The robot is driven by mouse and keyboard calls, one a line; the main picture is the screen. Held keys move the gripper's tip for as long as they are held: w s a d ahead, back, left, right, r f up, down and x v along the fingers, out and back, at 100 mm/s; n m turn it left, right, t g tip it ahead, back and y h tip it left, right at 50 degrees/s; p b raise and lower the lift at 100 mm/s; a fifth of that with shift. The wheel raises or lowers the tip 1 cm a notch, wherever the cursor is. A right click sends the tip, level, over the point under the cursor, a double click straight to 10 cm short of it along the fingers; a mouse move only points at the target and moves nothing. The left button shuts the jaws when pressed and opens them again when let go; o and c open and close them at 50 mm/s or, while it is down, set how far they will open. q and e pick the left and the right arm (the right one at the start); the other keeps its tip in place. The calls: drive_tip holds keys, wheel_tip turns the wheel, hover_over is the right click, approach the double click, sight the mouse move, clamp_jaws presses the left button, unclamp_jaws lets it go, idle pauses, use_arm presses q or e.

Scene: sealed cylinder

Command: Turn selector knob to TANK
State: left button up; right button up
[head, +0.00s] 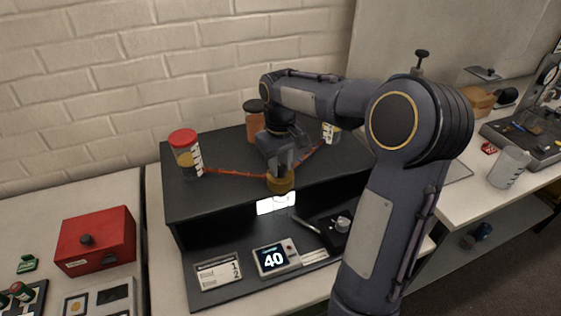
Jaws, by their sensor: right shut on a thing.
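A brass-coloured selector knob (281,183) sits at the front edge of the black raised shelf, where orange-red lines from both sides meet. My right gripper (281,168) reaches down over it from above, with its fingers shut on the knob. The fingers hide part of the knob, and I cannot make out a pointer or a TANK marking. A bright white panel (277,203) is just below the knob, with no text I can read. My left gripper is not in view.
A red-lidded jar (186,153) stands on the shelf (215,199) at left; an orange jar (254,123) and a small labelled container (331,131) stand farther back. My right arm covers much of the right side.

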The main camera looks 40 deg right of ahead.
sight(280, 166)
drive_tip(key=shift+m, duration=0.3)
idle(0.4)
drive_tip(key=o, duration=1)
drive_tip(key=shift+r, duration=0.1)
wheel_tip(280, 166, up, 8)
drive_tip(key=shift+f, duration=0.15)
